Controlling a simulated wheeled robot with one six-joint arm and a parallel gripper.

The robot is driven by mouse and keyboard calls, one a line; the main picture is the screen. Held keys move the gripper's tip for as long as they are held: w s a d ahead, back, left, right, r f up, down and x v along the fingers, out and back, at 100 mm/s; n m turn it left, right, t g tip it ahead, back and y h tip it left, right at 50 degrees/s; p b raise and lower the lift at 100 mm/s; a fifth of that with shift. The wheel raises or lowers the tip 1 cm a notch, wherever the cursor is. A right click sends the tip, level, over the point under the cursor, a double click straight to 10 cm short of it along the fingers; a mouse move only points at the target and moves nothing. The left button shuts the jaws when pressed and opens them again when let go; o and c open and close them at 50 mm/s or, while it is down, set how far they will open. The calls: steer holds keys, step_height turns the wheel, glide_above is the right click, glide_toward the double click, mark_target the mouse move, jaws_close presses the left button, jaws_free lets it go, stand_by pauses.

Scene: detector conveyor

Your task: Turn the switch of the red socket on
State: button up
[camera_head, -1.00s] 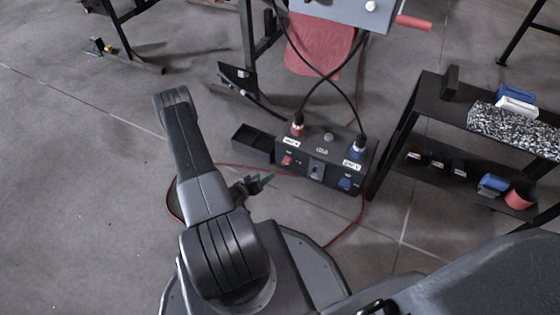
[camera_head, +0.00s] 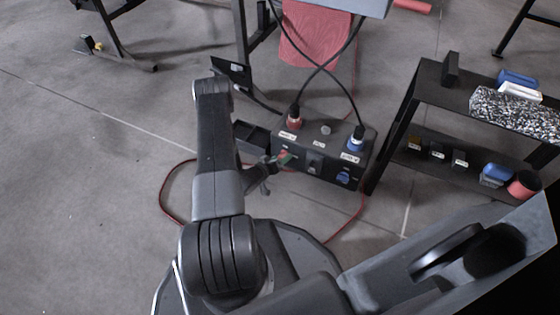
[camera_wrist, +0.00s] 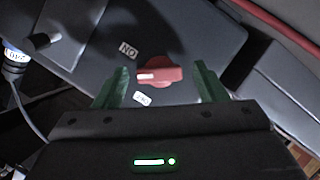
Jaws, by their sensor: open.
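The dark power box (camera_head: 342,134) stands on the floor, with a red plug (camera_head: 294,118) and a blue plug (camera_head: 357,138) on its top. Its red rotary switch (camera_head: 285,156) is on the front face at the left, partly covered by my gripper (camera_head: 272,168). In the wrist view the red switch (camera_wrist: 165,75) lies roughly level, its white mark pointing left. My gripper (camera_wrist: 160,68) is open, with one green finger on each side of the switch and visible gaps between. An ON label (camera_wrist: 127,48), seen upside down, sits above left of the switch. A second small label (camera_wrist: 142,98) is below it.
A blue switch (camera_head: 343,176) and a middle dark switch (camera_head: 314,165) share the front face. A dark open bin (camera_head: 252,136) stands left of the box. A black shelf (camera_head: 432,85) stands close on the right. A red cable (camera_head: 163,193) loops on the floor.

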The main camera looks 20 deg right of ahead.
steer(key=shift+d, duration=0.2)
steer(key=c, duration=1)
steer(key=shift+s+m+t+y, duration=0.1)
steer(key=shift+m+t+y, duration=0.55)
steer(key=shift+m, duration=0.6)
steer(key=shift+m+t+y, duration=0.45)
steer(key=shift+m+y, duration=0.3)
steer(key=shift+m, duration=0.5)
